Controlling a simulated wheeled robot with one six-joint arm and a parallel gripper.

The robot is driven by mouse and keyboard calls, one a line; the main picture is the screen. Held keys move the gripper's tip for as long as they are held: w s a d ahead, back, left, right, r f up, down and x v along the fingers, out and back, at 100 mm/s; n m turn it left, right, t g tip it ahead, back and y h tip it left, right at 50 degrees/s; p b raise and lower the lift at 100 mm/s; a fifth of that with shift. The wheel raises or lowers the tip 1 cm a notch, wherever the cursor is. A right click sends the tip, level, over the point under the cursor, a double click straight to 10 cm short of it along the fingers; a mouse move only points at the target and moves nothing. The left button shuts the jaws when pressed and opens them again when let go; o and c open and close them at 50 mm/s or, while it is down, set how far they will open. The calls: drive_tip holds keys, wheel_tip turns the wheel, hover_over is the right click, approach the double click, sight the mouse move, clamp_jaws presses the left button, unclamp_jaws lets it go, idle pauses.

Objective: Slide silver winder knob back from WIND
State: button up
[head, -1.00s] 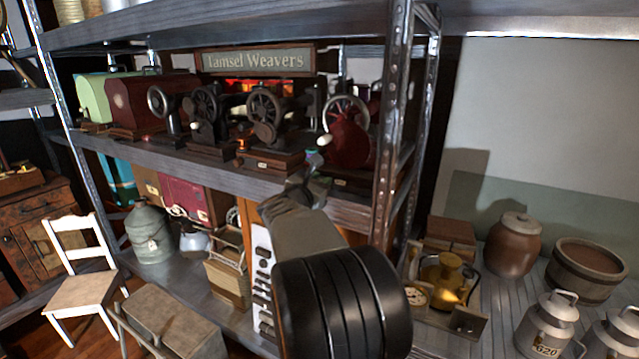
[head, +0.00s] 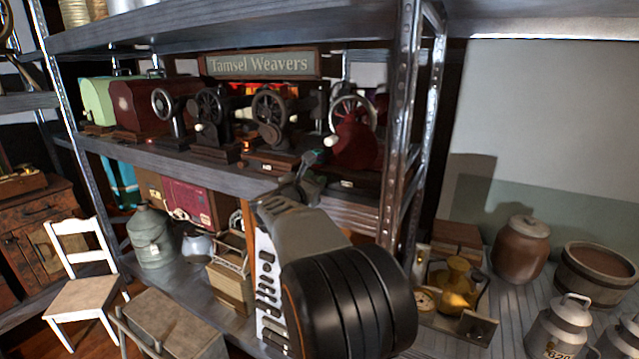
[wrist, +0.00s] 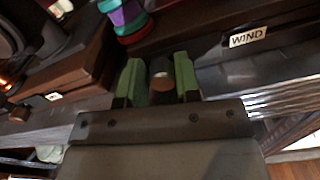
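In the wrist view, a white WIND label (wrist: 248,37) sits on the dark base to the right of my gripper. A small round knob with a pale brownish top (wrist: 162,66) shows between the two green fingertips of my gripper (wrist: 159,78). It lies left of the label. The fingers stand apart on either side of it; I cannot tell whether they touch it. In the head view, my gripper (head: 306,163) is at the shelf's front edge, just left of the red sewing machine (head: 354,150). The knob is not discernible there.
Dark sewing machines (head: 270,125) stand to the left on the same shelf (head: 190,165). In the wrist view, colored stacked round pieces (wrist: 126,16) lie just beyond the fingers. A metal shelf post (head: 398,150) rises to the right. A yellow pot (head: 457,282) stands lower right.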

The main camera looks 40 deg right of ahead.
drive_tip(key=shift+o, duration=0.7)
drive_tip(key=shift+w+a, duration=0.15)
drive_tip(key=shift+w, duration=0.05)
drive_tip(key=shift+s, duration=0.1)
drive_tip(key=b+v, duration=0.2)
drive_tip(key=v, duration=1.1)
drive_tip(key=shift+s+a+b, duration=0.15)
drive_tip(key=shift+a+b, duration=0.15)
drive_tip(key=shift+a, duration=0.05)
